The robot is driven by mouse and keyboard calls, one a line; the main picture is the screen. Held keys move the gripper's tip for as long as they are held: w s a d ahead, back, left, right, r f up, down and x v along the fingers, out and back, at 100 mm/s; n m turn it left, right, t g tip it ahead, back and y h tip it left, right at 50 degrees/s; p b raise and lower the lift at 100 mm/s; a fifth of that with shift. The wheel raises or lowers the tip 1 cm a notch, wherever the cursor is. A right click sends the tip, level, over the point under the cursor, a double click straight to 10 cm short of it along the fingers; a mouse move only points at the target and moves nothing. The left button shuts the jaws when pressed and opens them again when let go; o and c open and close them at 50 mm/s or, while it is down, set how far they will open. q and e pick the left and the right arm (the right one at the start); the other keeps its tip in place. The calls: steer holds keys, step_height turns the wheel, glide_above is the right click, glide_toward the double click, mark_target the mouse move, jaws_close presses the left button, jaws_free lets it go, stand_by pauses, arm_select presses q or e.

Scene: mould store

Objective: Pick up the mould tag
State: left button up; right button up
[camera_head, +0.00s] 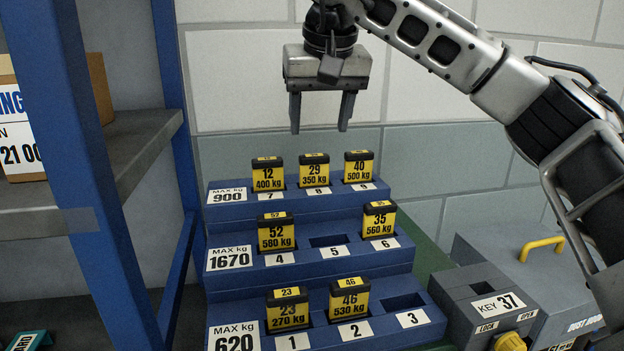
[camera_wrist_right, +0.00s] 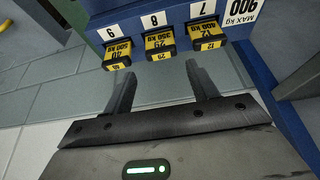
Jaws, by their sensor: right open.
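Several yellow and black mould tags stand upright in the slots of a blue stepped rack (camera_head: 310,215). The top step, MAX kg 900, holds tag 12 (camera_head: 268,174), tag 29 (camera_head: 314,171) and tag 40 (camera_head: 358,168). The middle step, 1670, holds tag 52 (camera_head: 276,232) and tag 35 (camera_head: 379,219). The bottom step, 620, holds tag 23 (camera_head: 287,310) and tag 46 (camera_head: 349,298). My right gripper (camera_head: 321,128) is open and empty above the top row, pointing down. In the right wrist view its fingers (camera_wrist_right: 165,85) are apart, near tag 29 (camera_wrist_right: 159,47). My left gripper is out of view.
Slot 5 (camera_head: 329,240) and slot 3 (camera_head: 403,301) are empty. A blue shelf post (camera_head: 85,170) and grey shelf (camera_head: 140,140) with a box stand at left. A grey key box (camera_head: 480,300) and a lidded bin with a yellow handle (camera_head: 541,246) stand at right.

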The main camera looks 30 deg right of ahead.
mark_target(314, 155)
steer(key=x, duration=1)
steer(key=shift+w, duration=0.15)
steer(key=c, duration=0.7)
